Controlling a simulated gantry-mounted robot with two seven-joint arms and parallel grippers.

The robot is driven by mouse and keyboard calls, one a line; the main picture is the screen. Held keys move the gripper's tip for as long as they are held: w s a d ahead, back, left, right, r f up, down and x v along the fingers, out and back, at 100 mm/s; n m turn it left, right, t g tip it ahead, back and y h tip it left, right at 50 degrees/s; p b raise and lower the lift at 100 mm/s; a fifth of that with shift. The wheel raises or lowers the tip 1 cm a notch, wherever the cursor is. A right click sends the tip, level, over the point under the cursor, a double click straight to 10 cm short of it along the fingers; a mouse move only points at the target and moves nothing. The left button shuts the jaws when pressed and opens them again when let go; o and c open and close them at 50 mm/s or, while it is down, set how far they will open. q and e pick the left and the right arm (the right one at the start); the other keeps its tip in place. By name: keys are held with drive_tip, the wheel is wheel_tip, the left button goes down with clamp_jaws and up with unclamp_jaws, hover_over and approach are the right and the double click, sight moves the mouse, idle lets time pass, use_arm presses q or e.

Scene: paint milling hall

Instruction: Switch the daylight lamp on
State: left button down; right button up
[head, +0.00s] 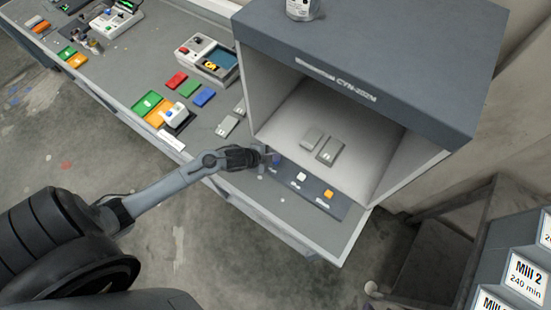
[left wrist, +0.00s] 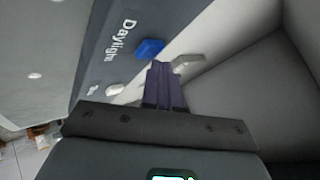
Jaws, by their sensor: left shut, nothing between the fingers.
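The grey light booth (head: 360,60) stands open-fronted on the bench, with a button strip (head: 313,190) along its front edge. The strip has a white button (head: 299,176) and an orange button (head: 328,194). In the left wrist view a blue button (left wrist: 150,48) sits beside the word "Daylight", with the white button (left wrist: 114,88) nearer. My left gripper (head: 270,158) is at the strip's left end and mostly hides the blue button there. Its fingers (left wrist: 161,68) are shut and empty, tips close to the blue button; I cannot tell whether they touch. I cannot tell whether a lamp is lit.
Two grey panels (head: 329,150) lie inside the booth. A can (head: 301,8) stands on its top. Left along the bench are red, green and blue cards (head: 189,87), a device with a screen (head: 209,58) and a green-orange tray (head: 153,107). Mill signs (head: 524,279) stand at lower right.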

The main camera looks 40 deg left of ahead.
use_arm(q)
drive_tip(key=shift+f, duration=0.35)
idle(0.3)
drive_tip(key=shift+r+p, duration=0.85)
drive_tip(key=shift+r, duration=0.05)
wheel_tip(320, 180, up, 6)
drive_tip(key=p, duration=0.6)
idle(0.5)
